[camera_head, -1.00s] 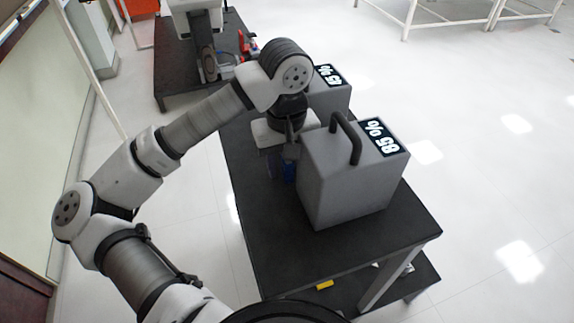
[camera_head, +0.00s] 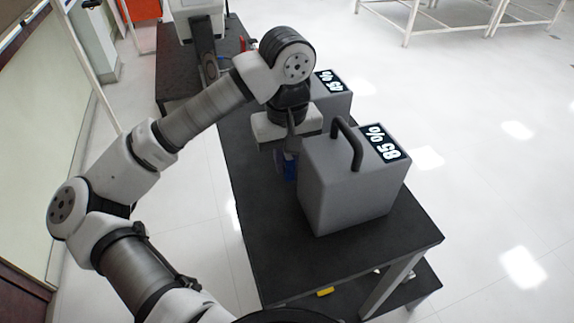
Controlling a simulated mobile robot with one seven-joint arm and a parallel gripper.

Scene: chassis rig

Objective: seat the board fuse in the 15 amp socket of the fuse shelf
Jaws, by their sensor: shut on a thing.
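My gripper (camera_head: 281,155) points down over the dark table, just left of the near grey box. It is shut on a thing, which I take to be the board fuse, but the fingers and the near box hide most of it. A blue patch (camera_head: 289,166) shows right below the gripper, against the box's left side. I cannot tell whether it is the fuse or part of something standing on the table. The fuse shelf and its 15 amp socket cannot be made out in this view.
A grey box (camera_head: 346,190) with a black handle and an "85 %" display stands close right of the gripper. A second grey box (camera_head: 331,103) stands behind it. The near part of the dark table (camera_head: 285,262) is bare. A yellow item (camera_head: 325,292) lies lower down.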

